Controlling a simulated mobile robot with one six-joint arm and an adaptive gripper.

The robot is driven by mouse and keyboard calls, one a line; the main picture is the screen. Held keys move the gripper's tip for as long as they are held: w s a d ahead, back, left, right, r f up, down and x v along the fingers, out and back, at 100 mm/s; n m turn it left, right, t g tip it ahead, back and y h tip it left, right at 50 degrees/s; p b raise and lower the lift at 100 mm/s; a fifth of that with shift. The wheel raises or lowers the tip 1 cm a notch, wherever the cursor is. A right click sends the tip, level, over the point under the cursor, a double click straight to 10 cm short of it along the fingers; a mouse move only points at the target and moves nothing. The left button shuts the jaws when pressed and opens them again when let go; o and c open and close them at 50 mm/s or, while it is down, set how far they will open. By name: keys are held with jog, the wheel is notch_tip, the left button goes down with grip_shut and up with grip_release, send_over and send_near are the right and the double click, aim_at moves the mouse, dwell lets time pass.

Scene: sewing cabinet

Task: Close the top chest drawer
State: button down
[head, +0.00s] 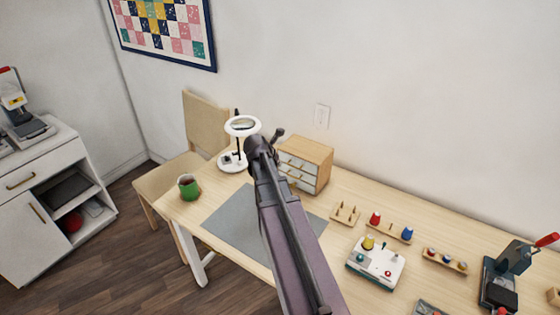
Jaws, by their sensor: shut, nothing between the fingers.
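A small wooden chest (318,152) with grey drawer fronts stands at the back of the table, right of the lamp. Its top drawer (298,163) shows a grey front with a small pull. My arm hides the left part of the chest, and I cannot tell how far the top drawer is out. My gripper (277,134) is at the far end of my dark arm, at the chest's left side in the picture. It is shut and empty, mostly hidden by my wrist. I cannot tell whether it touches the chest.
A grey mat (235,220) lies below my arm. Spool racks (390,229), a white device (376,264) and a press (505,280) fill the right side. A chair (175,175) stands at the left.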

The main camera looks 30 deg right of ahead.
jog(key=shift+s+a+r+p, duration=0.15)
jog(key=shift+a+r+p, duration=0.25)
jog(key=shift+r, duration=0.15)
dwell(0.4)
jog(key=s+a+f+m+g+y, duration=0.1)
jog(key=s+a+f+m+y, duration=0.1)
jog(key=s+a+m, duration=0.4)
jog(key=s+a+f+m+g+y, duration=0.2)
jog(key=s+a+m+y, duration=0.3)
jog(key=a+m, duration=1.1)
jog(key=shift+s+a, duration=1)
jog(key=shift+a, duration=2.9)
jog(key=shift+f, duration=0.1)
